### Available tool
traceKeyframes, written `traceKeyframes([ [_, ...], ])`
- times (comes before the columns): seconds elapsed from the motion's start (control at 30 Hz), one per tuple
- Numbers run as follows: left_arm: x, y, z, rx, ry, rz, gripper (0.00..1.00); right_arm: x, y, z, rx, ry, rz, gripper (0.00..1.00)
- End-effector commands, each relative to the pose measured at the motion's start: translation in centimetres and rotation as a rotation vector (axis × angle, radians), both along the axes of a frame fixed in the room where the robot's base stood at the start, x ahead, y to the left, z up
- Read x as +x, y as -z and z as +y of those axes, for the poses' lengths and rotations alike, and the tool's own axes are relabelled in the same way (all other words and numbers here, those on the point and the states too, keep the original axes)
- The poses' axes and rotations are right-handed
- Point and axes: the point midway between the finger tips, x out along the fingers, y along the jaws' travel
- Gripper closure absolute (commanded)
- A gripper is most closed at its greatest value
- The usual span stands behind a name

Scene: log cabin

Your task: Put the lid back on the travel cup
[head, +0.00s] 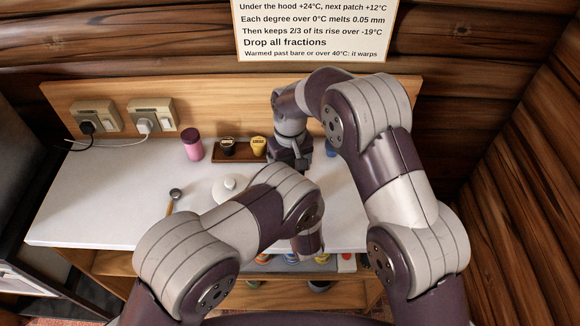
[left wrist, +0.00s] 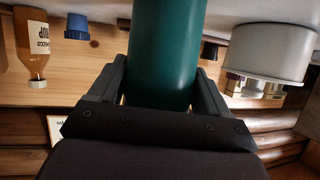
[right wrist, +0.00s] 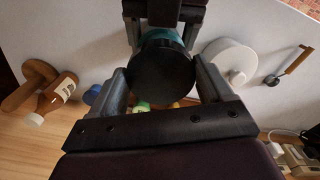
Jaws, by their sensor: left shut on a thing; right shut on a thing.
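The travel cup is a teal cylinder (left wrist: 165,45) in the left wrist view. My left gripper (left wrist: 160,82) is shut on its side. In the right wrist view, my right gripper (right wrist: 160,82) is shut on a round black lid (right wrist: 163,80). A strip of the teal cup (right wrist: 160,36) shows just behind the lid, with my left gripper (right wrist: 165,12) beyond. The lid is at the cup's end, but I cannot tell whether it touches or is seated. In the head view my arms hide the cup and lid.
A white lidded pot (head: 230,187) stands near the cup. A ladle (head: 175,195), pink tumbler (head: 192,144) and tray of jars (head: 238,153) are on the white counter (head: 110,195). A sauce bottle (right wrist: 52,98) and blue item (right wrist: 93,95) stand close by. The counter's left is mostly clear.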

Motion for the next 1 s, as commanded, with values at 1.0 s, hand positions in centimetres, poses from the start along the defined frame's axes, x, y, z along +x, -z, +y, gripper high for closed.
traceKeyframes([
  [1.0,0.0,0.0,0.0,0.000,-0.001,0.000,0.77,0.0,2.4,0.0,0.000,0.000,0.001,0.49],
])
